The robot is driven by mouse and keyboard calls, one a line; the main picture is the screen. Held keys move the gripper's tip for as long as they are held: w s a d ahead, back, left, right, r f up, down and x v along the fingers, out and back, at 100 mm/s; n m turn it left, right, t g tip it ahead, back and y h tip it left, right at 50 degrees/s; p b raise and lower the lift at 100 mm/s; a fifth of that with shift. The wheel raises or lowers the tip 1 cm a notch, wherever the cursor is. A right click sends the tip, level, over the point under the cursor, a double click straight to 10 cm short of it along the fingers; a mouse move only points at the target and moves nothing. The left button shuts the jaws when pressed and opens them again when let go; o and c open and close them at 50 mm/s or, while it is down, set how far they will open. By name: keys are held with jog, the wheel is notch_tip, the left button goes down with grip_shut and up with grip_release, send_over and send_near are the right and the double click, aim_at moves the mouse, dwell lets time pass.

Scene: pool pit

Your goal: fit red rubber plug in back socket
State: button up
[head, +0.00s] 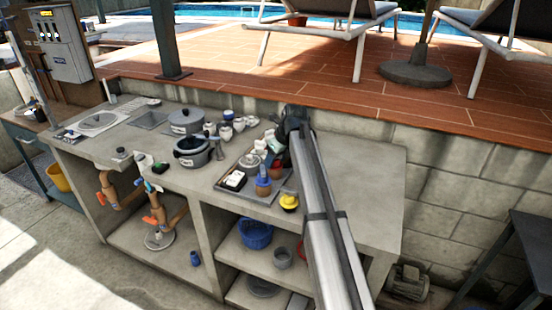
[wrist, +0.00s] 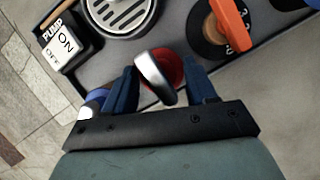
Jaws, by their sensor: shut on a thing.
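The red rubber plug (wrist: 176,66) shows in the wrist view as a red round body behind a bright metal loop or knob. It is between the two blue fingers of my gripper (wrist: 162,88), which is shut on it. The plug is over the dark tray's edge in that view; its lower end is hidden. In the head view my gripper (head: 280,138) is low over the counter's right part, by the tray, largely hidden by my arm. I cannot make out which opening is the back socket.
The grey tray (head: 223,185) holds a PUMP on/off switch (wrist: 67,45), a slotted round grate (wrist: 118,14) and an orange-handled dial (wrist: 232,28). Pots (head: 192,150) and several white cups stand left on the counter. A yellow-topped item (head: 289,201) is at the front. Counter right of my arm is clear.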

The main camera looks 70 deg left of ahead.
jog(key=shift+f, duration=0.1)
jog(key=o, duration=1.1)
jog(key=shift+o, duration=0.9)
jog(key=shift+r, duration=0.25)
jog(key=shift+r, duration=2.3)
jog(key=shift+r, duration=2)
jog(key=shift+w, duration=0.1)
